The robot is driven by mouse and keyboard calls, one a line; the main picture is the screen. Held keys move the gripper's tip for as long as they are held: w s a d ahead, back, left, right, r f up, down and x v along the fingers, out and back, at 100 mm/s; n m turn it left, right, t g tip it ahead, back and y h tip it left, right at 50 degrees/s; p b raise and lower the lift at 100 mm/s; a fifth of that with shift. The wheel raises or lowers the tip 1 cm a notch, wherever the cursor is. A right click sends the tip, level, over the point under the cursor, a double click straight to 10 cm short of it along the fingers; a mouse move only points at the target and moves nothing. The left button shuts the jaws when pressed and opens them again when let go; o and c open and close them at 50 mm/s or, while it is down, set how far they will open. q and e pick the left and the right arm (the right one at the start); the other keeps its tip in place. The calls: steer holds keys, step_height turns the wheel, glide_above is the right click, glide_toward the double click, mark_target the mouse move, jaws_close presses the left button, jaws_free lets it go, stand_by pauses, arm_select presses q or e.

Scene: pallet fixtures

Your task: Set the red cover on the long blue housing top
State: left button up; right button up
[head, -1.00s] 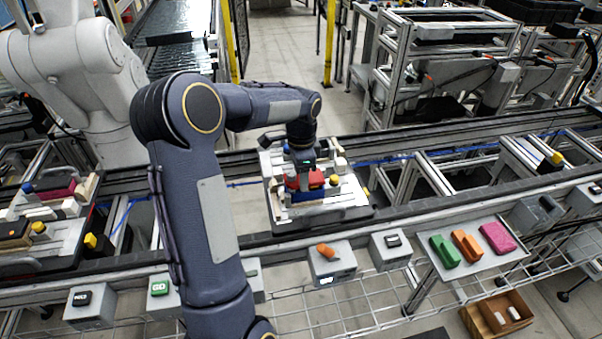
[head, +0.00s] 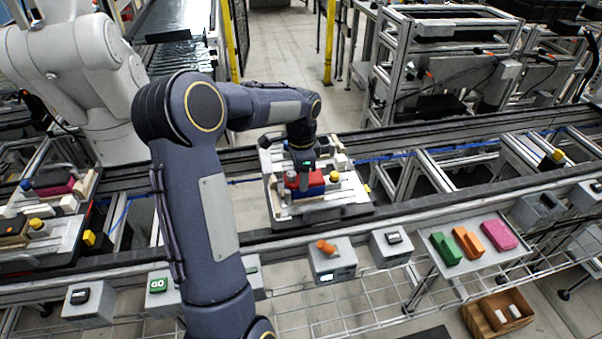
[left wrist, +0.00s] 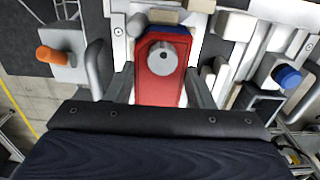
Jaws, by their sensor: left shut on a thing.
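The red cover (head: 317,177) is between the fingers of my left gripper (head: 304,172), which is shut on it. In the head view it is over the long blue housing (head: 312,191) on the pallet fixture and looks level and in line with it. In the left wrist view the red cover (left wrist: 158,92) shows a round grey knob between the two fingers (left wrist: 160,88). A thin blue edge of the housing (left wrist: 168,29) shows around its far end. Whether the cover touches the housing all round cannot be told. My right gripper is not in view.
The grey fixture plate (head: 345,201) carries pale blocks and a yellow knob (head: 335,176) close to the gripper. Another loaded fixture (head: 45,245) stands at left. Button boxes and a tray (head: 480,262) with green, orange and pink parts line the front.

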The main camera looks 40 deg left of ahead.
arm_select(q)
steer(key=o, duration=1.1)
steer(key=shift+c, duration=0.2)
step_height(320, 180, up, 8)
steer(key=shift+f+b, duration=0.25)
steer(key=shift+b, duration=0.1)
steer(key=shift+r, duration=0.15)
